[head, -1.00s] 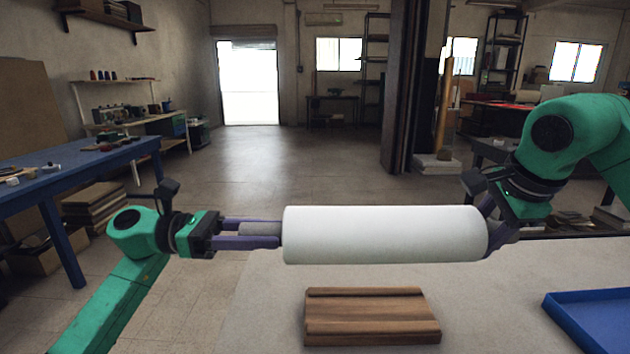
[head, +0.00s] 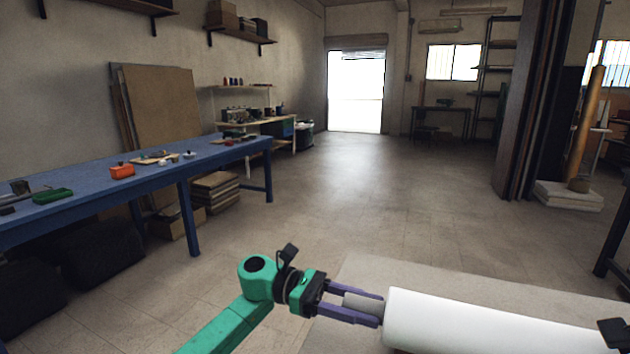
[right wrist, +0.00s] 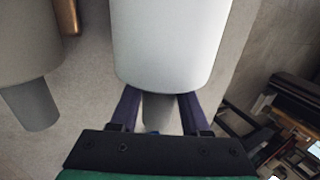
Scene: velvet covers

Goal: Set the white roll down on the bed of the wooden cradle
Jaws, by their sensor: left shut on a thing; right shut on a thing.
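The white roll (head: 480,325) hangs level at the lower right of the head view, over the pale table; its right end is cut off. My left gripper (head: 362,308) is shut on the grey spindle at its left end. In the right wrist view, the roll (right wrist: 170,45) fills the top middle, and my right gripper (right wrist: 158,108) is shut on the grey spindle at its other end. A brown wooden piece (right wrist: 68,14), probably the cradle, shows only as a sliver at the top of that view. The cradle's bed is not visible.
The pale table top (head: 425,275) looks bare behind the roll. A blue workbench (head: 110,185) with small tools stands far left. A grey roll-like shape (right wrist: 28,50), perhaps a shadow, lies left in the right wrist view. Dark shelving (right wrist: 285,110) is at its right.

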